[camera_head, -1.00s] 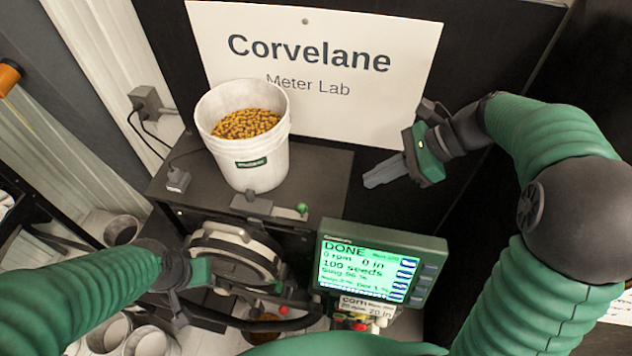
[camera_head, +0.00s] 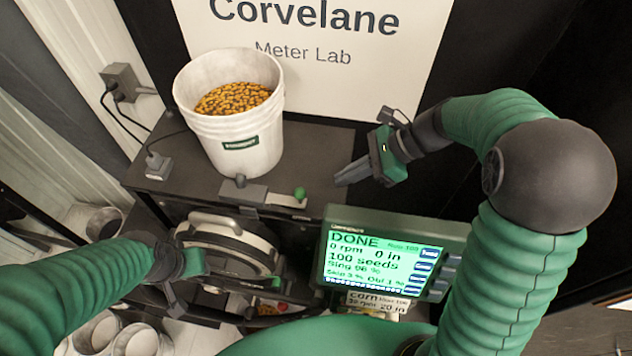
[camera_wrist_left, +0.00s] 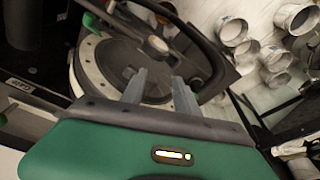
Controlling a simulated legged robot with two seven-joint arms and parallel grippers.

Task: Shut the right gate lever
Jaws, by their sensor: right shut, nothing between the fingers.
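A grey plate below the bucket, on the front edge of the dark shelf, carries a green-knobbed lever (camera_head: 299,194) at its right and a dark knob (camera_head: 240,181) further left. I take the green-knobbed one for the right gate lever. My right gripper (camera_head: 343,179) is shut and empty, above and to the right of the green knob, apart from it. My left gripper (camera_wrist_left: 160,88) is open in the left wrist view, fingers apart in front of the round meter housing (camera_wrist_left: 118,72). In the head view its fingers are mostly hidden.
A white bucket (camera_head: 238,148) of yellow and dark seeds stands on the shelf (camera_head: 322,150). A green display (camera_head: 380,262) reading DONE stands at the front right, beneath my right forearm. A white sign (camera_head: 345,75) rises behind. Several metal cups (camera_wrist_left: 232,30) lie at the lower left.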

